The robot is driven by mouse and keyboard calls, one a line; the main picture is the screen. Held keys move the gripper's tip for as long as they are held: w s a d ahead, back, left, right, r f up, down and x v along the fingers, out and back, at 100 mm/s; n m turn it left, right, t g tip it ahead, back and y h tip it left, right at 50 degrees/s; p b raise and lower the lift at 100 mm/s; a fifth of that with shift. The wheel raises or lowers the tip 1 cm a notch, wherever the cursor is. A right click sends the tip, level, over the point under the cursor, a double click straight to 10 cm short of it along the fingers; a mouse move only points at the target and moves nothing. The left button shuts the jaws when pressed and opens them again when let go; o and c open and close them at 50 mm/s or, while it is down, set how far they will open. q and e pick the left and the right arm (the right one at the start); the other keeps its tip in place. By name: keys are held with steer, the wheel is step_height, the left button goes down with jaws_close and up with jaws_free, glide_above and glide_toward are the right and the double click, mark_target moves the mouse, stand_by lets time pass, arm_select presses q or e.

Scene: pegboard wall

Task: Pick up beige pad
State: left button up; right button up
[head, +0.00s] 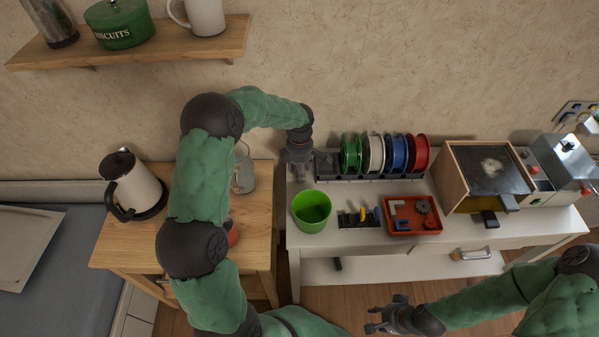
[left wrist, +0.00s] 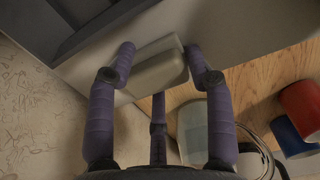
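The beige pad (left wrist: 158,68) is a small rounded block on the pale worktop in the left wrist view. It lies between the fingertips of my left gripper (left wrist: 163,62), which is open, with purple-grey fingers on either side of it. I cannot tell whether a finger touches it. In the head view my left gripper (head: 299,172) points down at the white bench's left end and hides the pad. My right gripper (head: 385,318) is low in front of the bench, open and empty.
A green cup (head: 311,211), a black tool holder (head: 359,218) and a red tray (head: 412,215) stand on the white bench. Filament spools (head: 374,154) stand behind them. A glass jar (head: 243,170) and a kettle (head: 135,187) are on the wooden cabinet at left.

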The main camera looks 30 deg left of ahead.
arm_select(q)
steer(key=shift+c, duration=0.7)
steer(key=shift+r, duration=0.5)
step_height(320, 180, up, 2)
steer(key=shift+r+p, duration=0.1)
steer(key=shift+p, duration=0.4)
steer(key=s+d+r+p, duration=0.4)
steer(key=s+d+r, duration=0.3)
steer(key=d+r, duration=0.2)
steer(key=d, duration=0.2)
steer(key=shift+s+d+r, duration=0.35)
steer(key=shift+r, duration=0.05)
steer(key=shift+o, duration=0.6)
steer(key=shift+c, duration=0.4)
